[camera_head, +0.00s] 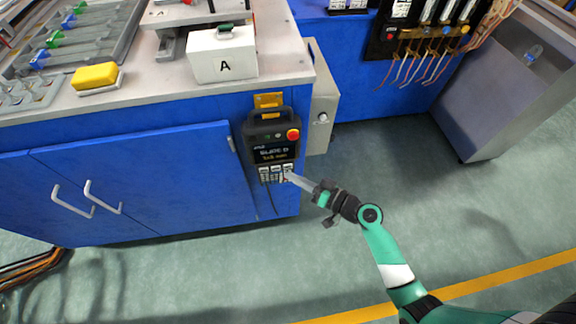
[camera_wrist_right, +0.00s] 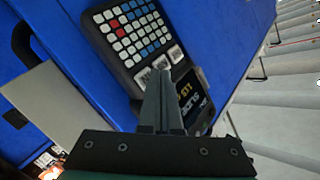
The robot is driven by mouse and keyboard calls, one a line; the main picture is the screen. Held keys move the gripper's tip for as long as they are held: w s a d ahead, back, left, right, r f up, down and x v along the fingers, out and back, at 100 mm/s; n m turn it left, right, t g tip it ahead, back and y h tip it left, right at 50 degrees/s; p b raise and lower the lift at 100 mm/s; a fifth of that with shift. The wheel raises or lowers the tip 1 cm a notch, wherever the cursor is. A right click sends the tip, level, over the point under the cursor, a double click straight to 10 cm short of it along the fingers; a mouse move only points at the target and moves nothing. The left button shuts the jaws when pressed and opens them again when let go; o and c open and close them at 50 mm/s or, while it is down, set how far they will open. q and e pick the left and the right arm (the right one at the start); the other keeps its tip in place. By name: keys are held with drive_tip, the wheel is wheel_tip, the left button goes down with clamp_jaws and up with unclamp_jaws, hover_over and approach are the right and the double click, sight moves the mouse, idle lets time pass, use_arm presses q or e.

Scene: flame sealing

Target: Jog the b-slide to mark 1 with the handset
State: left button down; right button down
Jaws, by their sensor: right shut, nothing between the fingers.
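The handset (camera_head: 272,150) is a dark pendant with a red button and a small lit screen, hung on an orange holder on the blue cabinet's front. Its screen seems to read "SLIDE B", with a smaller line below that I cannot read surely. My right gripper (camera_head: 290,176) is shut and empty, its fingertips at the lower right keys of the handset. In the right wrist view my right gripper (camera_wrist_right: 162,78) points at the row of pale keys by the handset's (camera_wrist_right: 125,42) screen. Whether it touches a key is unclear. I cannot pick out the b-slide or mark 1.
A white box marked A (camera_head: 222,56) and a yellow block (camera_head: 95,76) sit on the bench top. A pale grey box (camera_head: 320,112) is fixed beside the handset. A grey cabinet (camera_head: 495,105) stands to the right. The green floor (camera_head: 390,165) between them is clear.

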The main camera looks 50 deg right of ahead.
drive_tip(key=s+a, duration=0.1)
drive_tip(key=s, duration=0.1)
drive_tip(key=s+a, duration=0.2)
idle(0.3)
idle(0.6)
